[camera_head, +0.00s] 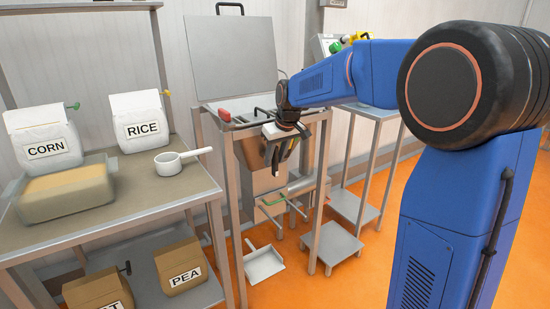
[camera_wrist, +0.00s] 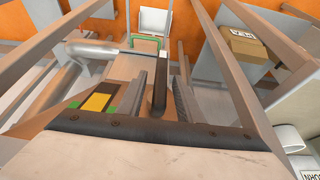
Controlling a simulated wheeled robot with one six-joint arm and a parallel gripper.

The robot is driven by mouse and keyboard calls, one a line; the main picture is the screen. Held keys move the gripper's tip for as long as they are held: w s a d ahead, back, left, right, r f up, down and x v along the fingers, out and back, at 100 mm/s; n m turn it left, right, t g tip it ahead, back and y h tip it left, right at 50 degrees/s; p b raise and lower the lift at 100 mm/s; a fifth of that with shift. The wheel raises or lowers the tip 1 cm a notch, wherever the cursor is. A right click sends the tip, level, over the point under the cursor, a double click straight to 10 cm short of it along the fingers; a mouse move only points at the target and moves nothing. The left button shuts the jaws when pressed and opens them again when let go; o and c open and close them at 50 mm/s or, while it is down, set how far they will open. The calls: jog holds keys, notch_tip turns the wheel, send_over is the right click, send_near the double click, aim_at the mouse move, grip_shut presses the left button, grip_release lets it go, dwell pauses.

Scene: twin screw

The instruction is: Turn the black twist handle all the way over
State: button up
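In the wrist view, a dark upright bar, seemingly the black twist handle (camera_wrist: 159,92), stands between the two fingers of my gripper (camera_wrist: 160,98). The fingers are apart, with a visible gap on each side of the bar, so my gripper looks open around it. In the head view, my gripper (camera_head: 283,152) points down at the front of the steel machine (camera_head: 233,97) with the raised lid. A metal pipe (camera_wrist: 92,49) and a green-edged part (camera_wrist: 146,43) lie beyond the fingers in the wrist view.
A table (camera_head: 150,205) at left holds the corn bag (camera_head: 45,140), the rice bag (camera_head: 140,125), a tray (camera_head: 65,203) and a white scoop (camera_head: 180,160). A dustpan (camera_head: 263,263) lies on the floor. Machine frame legs stand close around my gripper.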

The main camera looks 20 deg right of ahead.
grip_shut()
jog(key=shift+d+y, duration=0.1)
jog(key=shift+y, duration=0.2)
jog(key=y, duration=0.2)
jog(key=shift+w+d+m+g+y, duration=0.15)
jog(key=shift+d+m+g+y, duration=0.15)
jog(key=shift+m+g+y, duration=0.1)
jog(key=y, duration=0.2)
jog(key=m+g+y, duration=0.1)
jog(key=y, duration=0.1)
jog(key=shift+w+d+f, duration=0.1)
jog(key=shift+d+f, duration=0.1)
jog(key=shift+d, duration=0.1)
jog(key=y, duration=0.2)
jog(key=m+y, duration=0.1)
jog(key=y, duration=0.2)
jog(key=f+m+g+y, duration=0.1)
jog(key=y, duration=0.2)
jog(key=shift+d+f, duration=0.1)
jog(key=shift+d, duration=0.1)
grip_release()
